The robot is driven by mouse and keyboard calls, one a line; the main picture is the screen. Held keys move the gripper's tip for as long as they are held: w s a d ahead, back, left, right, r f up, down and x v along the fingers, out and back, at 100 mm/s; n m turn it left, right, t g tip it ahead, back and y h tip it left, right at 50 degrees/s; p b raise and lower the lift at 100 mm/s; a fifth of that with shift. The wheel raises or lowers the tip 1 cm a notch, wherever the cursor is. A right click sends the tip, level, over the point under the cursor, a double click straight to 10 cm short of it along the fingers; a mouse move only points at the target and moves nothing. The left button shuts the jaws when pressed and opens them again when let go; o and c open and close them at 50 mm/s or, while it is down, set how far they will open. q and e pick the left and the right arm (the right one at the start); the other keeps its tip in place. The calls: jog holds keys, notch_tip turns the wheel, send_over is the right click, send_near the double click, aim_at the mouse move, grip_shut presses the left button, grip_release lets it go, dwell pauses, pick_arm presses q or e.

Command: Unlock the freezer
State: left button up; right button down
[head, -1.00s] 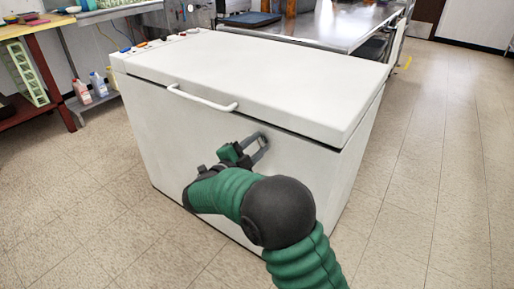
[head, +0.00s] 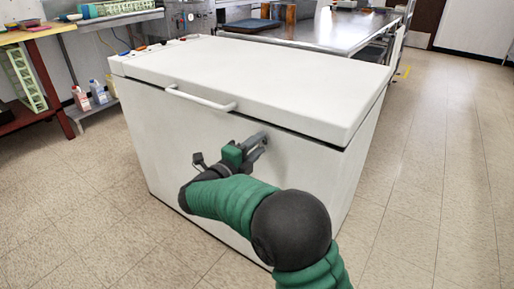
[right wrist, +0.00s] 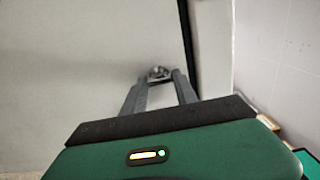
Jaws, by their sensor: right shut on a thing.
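The white chest freezer (head: 250,75) stands in the middle of the head view with its lid down and a white bar handle (head: 200,98) along the front. My right gripper (head: 262,142) is at the freezer's front face, below the lid seam and right of the handle. In the right wrist view its fingers (right wrist: 160,84) close on a small metallic lock part (right wrist: 159,72) on the freezer front. The fingers hide most of this part, so its shape and turn are hard to tell. My left gripper is in neither view.
A steel table (head: 310,32) stands behind the freezer. A shelf unit with a yellowish top (head: 30,30) and bottles (head: 98,91) is at the left. The tiled floor (head: 440,170) at the right is clear.

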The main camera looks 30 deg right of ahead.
jog(key=shift+f, duration=0.25)
jog(key=c, duration=1)
grip_release()
jog(key=shift+o, duration=0.2)
jog(key=shift+r, duration=0.1)
jog(key=p+v, duration=0.6)
jog(key=v, duration=1.1)
jog(key=shift+w, duration=0.1)
